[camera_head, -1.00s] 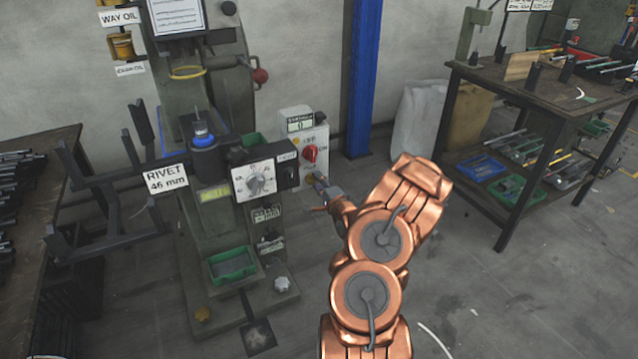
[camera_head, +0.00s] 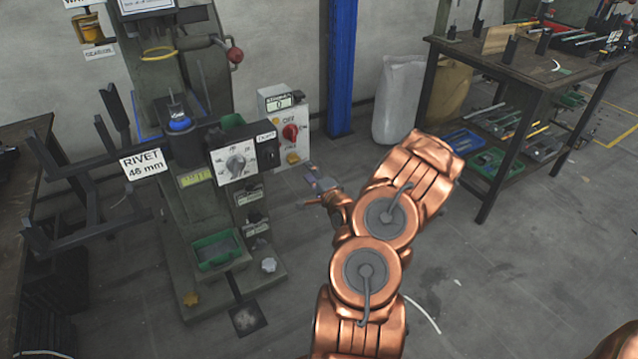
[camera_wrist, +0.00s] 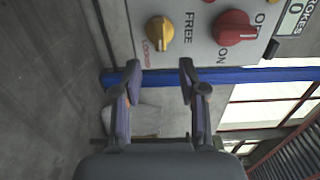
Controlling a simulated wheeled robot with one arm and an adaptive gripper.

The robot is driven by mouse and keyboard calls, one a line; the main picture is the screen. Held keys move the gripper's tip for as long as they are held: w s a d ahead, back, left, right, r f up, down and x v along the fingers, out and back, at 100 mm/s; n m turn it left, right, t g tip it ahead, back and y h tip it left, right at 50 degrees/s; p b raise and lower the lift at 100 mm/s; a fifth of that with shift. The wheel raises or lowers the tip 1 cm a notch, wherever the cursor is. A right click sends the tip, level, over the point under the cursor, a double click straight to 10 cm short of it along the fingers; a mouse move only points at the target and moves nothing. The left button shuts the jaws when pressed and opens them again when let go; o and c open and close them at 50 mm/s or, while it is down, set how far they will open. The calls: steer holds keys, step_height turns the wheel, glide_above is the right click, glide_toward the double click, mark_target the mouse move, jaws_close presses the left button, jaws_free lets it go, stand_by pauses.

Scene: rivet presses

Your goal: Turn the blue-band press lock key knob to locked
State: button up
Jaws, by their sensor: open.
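The press with the blue band (camera_head: 180,124) stands at the left in the head view. Its grey-white control box (camera_head: 303,110) is to the right of the press. A yellow knob (camera_head: 292,158) sits low on the box, below a red switch (camera_head: 290,132). In the wrist view the yellow knob (camera_wrist: 159,30) is close beyond the fingertips, beside the word FREE; other lettering near it is hard to read. The red switch (camera_wrist: 234,28) is to its right. My gripper (camera_wrist: 160,66) is open and empty, apart from the knob; in the head view it (camera_head: 312,176) is just right of the box.
A blue post (camera_head: 341,70) and a pale sack (camera_head: 400,98) stand behind. A workbench (camera_head: 540,75) with tools is at the right. Dark rack arms (camera_head: 90,180) reach out left of the press. The floor (camera_head: 460,270) right of my arm is clear.

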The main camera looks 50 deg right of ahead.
steer(key=shift+v, duration=2.7)
steer(key=w+a+f+n+g+y, duration=0.2)
steer(key=w+a+n+g+y, duration=0.3)
steer(key=a+n, duration=0.35)
steer(key=s+a+r+n+g, duration=0.15)
steer(key=a+n+g, duration=0.3)
steer(key=a, duration=0.45)
steer(key=s+a+r+n+g, duration=0.3)
steer(key=s+a+r, duration=0.2)
steer(key=s+a, duration=0.4)
steer(key=s+a+r+n+g, duration=0.4)
steer(key=s+a, duration=0.3)
steer(key=s, duration=0.4)
steer(key=s+a+r+n+g, duration=0.2)
steer(key=s+a+r+g, duration=0.1)
steer(key=s+a+r, duration=0.45)
step_height(320, 180, up, 21)
steer(key=s+p, duration=0.3)
steer(key=p, duration=1.8)
steer(key=shift+a+t+y+p, duration=0.25)
steer(key=shift+t+y+p, duration=0.1)
steer(key=shift+y+p, duration=0.05)
